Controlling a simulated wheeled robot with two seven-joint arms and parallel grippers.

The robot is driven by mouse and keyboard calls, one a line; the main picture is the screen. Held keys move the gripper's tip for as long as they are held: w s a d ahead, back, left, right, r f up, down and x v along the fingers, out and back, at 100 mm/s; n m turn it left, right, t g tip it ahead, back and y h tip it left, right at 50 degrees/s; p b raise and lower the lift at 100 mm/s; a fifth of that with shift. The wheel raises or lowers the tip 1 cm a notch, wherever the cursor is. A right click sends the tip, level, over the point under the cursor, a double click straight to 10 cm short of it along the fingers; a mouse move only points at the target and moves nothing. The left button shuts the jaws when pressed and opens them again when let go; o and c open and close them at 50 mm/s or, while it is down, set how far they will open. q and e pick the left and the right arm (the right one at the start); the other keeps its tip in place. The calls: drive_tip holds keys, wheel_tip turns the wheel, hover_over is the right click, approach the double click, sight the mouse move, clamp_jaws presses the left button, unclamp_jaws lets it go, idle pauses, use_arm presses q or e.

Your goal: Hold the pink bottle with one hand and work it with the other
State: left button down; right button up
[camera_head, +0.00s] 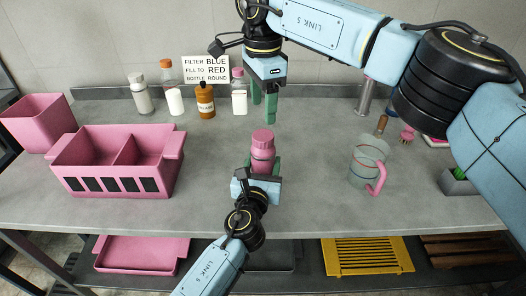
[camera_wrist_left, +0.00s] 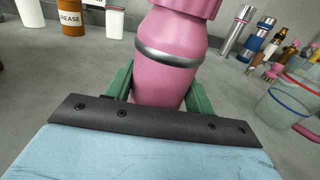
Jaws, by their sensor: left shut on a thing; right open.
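The pink bottle (camera_head: 262,152) with its ribbed pink cap (camera_head: 263,135) stands upright over the middle of the counter. My left gripper (camera_head: 262,168) is shut on its lower body. In the left wrist view the pink bottle (camera_wrist_left: 170,55) sits between the green fingers, with a grey band around its upper body; its top is cut off by the frame. My right gripper (camera_head: 264,105) is open and empty, fingers pointing down, above and behind the bottle and apart from it.
A pink two-compartment bin (camera_head: 85,178) and a pink box (camera_head: 36,122) stand left. An orange jar (camera_head: 205,103) and several white bottles line the back by a sign (camera_head: 206,69). A clear jug (camera_head: 364,166) stands right. The counter between bin and bottle is clear.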

sight(263, 135)
drive_tip(key=m, duration=1.2)
drive_tip(key=shift+m, duration=0.4)
drive_tip(key=m, duration=0.5)
drive_tip(key=shift+m, duration=0.3)
drive_tip(key=m, duration=0.5)
drive_tip(key=shift+m, duration=0.3)
drive_tip(key=m, duration=0.3)
drive_tip(key=shift+m, duration=0.4)
drive_tip(key=m, duration=0.3)
drive_tip(key=shift+m, duration=0.3)
drive_tip(key=m, duration=0.4)
drive_tip(key=shift+f, duration=4)
